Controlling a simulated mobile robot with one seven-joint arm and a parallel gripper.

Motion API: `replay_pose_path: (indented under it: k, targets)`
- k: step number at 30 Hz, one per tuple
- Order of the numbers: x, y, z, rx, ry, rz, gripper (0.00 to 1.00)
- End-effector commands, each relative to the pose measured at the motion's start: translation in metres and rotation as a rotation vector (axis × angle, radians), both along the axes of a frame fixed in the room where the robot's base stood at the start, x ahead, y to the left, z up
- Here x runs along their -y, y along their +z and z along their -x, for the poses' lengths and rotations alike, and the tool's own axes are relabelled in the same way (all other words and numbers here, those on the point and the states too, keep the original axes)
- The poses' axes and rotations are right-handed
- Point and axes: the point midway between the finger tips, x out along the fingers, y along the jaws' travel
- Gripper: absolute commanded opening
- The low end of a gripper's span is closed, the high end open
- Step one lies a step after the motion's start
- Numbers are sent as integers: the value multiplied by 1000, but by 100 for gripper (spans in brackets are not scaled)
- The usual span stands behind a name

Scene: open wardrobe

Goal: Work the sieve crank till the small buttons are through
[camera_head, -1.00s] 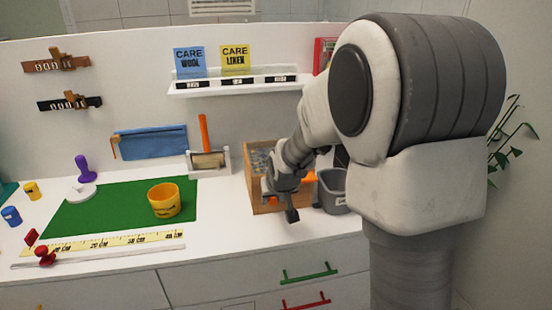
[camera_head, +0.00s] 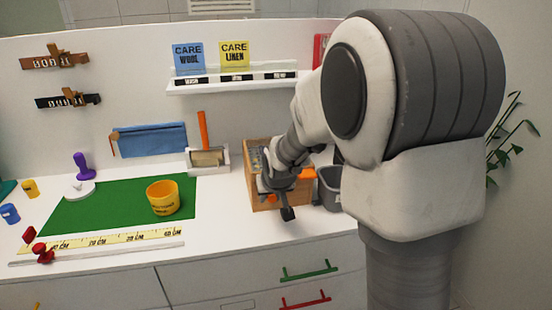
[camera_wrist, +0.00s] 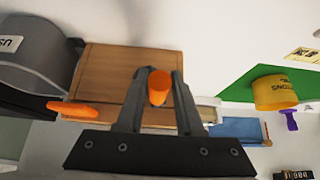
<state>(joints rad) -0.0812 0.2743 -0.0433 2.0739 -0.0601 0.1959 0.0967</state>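The sieve is a wooden box (camera_head: 264,200) on the white counter, with a grey mesh-like top partly hidden by my arm. In the wrist view the box (camera_wrist: 130,62) fills the upper middle. An upright orange knob (camera_wrist: 158,88), seemingly the crank handle, stands between my two fingers. My gripper (camera_wrist: 160,73) straddles it, with only narrow gaps showing at its sides; contact is unclear. In the head view my gripper (camera_head: 275,188) is at the front of the box. No small buttons can be made out.
Another orange part (camera_wrist: 72,109) sticks out beside the box. A grey bin (camera_head: 329,188) stands close on the box's right. A yellow cup (camera_head: 162,198) stands on the green mat (camera_head: 110,205) to the left. The white counter between mat and box is clear.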

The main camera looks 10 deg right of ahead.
Motion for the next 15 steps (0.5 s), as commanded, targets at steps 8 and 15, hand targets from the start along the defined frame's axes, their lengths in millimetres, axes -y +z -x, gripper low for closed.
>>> replay_pose_path:
  k: [8,15]
  targets:
    - [-14,1,0,2,0,0,34]
    - [-12,1,0,2,-2,0,34]
